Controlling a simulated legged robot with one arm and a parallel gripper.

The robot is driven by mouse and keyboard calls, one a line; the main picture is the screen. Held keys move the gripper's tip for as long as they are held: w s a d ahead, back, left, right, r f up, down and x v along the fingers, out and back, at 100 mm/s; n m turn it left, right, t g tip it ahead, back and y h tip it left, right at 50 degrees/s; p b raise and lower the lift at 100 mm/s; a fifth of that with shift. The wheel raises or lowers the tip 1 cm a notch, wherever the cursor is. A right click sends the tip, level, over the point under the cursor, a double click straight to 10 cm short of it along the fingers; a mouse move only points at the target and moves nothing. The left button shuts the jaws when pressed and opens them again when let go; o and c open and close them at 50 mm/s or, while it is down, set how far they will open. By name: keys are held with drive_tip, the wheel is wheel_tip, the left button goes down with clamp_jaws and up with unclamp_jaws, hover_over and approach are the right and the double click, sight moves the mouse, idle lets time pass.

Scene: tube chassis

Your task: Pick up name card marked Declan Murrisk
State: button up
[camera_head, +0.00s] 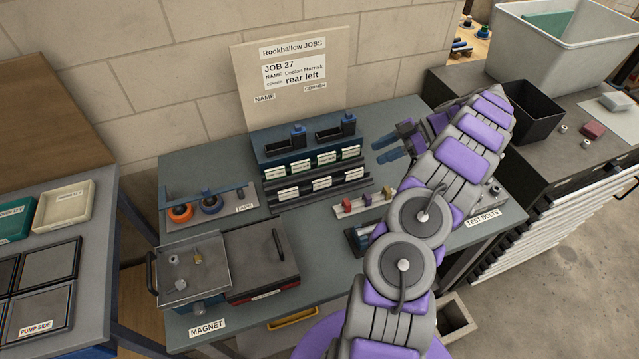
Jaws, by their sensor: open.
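Small white name cards stand in two rows on a dark stepped rack (316,190). The upper row includes a card (326,158), and the lower row includes another card (322,184). Their print is too small to read, so I cannot tell which one is marked Declan Murrisk. The job board (290,108) behind the rack reads "JOB 27", name Declan Murrisk, corner rear left. My gripper (381,150) is open and appears empty, just right of the rack's upper row, with its fingers pointing left toward the cards.
Two dark blocks with blue tops (299,136) stand on the rack's top. Tape rolls (180,213) are at left; a metal tray (194,267) and dark lidded box (262,258) are in front. A strip with small coloured pieces (366,200) lies near my arm. A black bin (532,112) is right.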

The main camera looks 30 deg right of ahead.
drive_tip(key=a, duration=0.3)
drive_tip(key=b, duration=0.3)
approach(328, 179)
drive_tip(key=x, duration=0.4)
drive_tip(key=shift+w+a+r, duration=0.15)
drive_tip(key=shift+a+r, duration=0.05)
drive_tip(key=shift+r, duration=0.1)
drive_tip(key=shift+w+a+f, duration=0.1)
drive_tip(key=shift+w+f, duration=0.1)
drive_tip(key=shift+f, duration=0.15)
drive_tip(key=shift+w+a+f, duration=0.15)
drive_tip(key=shift+a+f, duration=0.1)
drive_tip(key=shift+a, duration=0.05)
drive_tip(key=shift+r+x, duration=0.2)
drive_tip(key=shift+x, duration=1.8)
drive_tip(key=shift+d, duration=0.1)
drive_tip(key=c, duration=0.5)
clamp_jaws()
